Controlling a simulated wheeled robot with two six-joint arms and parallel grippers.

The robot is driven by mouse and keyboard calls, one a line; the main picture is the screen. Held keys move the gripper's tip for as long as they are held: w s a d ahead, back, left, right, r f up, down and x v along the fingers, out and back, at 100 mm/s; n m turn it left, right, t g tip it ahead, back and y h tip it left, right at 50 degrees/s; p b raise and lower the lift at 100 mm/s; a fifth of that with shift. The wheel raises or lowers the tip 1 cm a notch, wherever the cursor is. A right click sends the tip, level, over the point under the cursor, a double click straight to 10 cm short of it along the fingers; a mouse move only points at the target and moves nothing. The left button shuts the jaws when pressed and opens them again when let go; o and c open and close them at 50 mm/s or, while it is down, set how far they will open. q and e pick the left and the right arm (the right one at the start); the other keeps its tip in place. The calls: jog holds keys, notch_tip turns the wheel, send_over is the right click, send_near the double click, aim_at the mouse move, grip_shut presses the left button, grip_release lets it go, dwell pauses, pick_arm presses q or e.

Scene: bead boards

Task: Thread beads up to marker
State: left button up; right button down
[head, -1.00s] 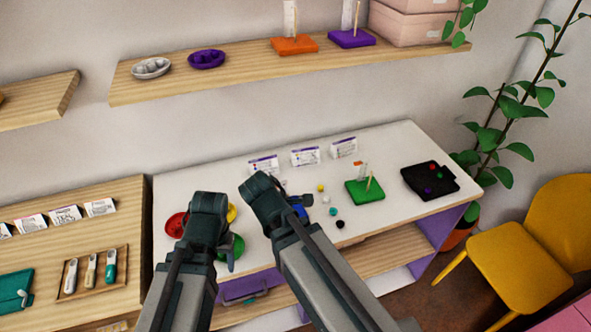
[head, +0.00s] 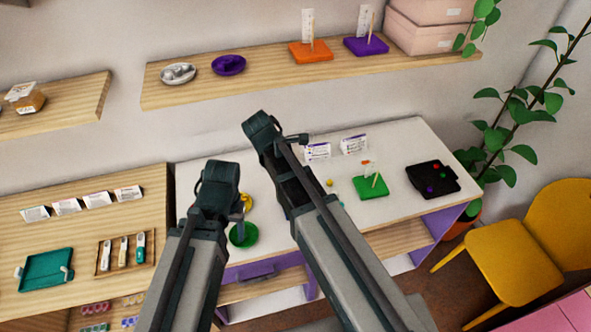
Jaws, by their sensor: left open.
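A green bead board (head: 368,189) with an upright peg stands on the white table (head: 405,140), right of my arms. Small orange-red spots show behind the peg; I cannot tell what they are. A yellow bead (head: 329,182) lies left of the board. A black tray (head: 418,181) with a few coloured beads lies to its right. My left gripper (head: 241,211) is open above the table's left part, by a green bowl (head: 245,238) and a partly hidden yellow bowl (head: 247,201). My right gripper (head: 292,138) is raised toward the back of the table; its jaws are unclear. The arms hide much of the table's left half.
Label cards (head: 354,144) stand along the table's back. A shelf (head: 270,85) above holds an orange board (head: 309,53), a purple board (head: 365,46) and small bowls. A wooden counter (head: 90,275) is at left, a yellow chair (head: 520,250) and plant at right.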

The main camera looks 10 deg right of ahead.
jog(key=shift+f+b, duration=2.1)
jog(key=shift+f, duration=0.15)
jog(key=shift+f+b, duration=0.95)
jog(key=shift+f+b, duration=0.7)
jog(key=c, duration=0.6)
grip_release()
jog(key=shift+r, duration=0.1)
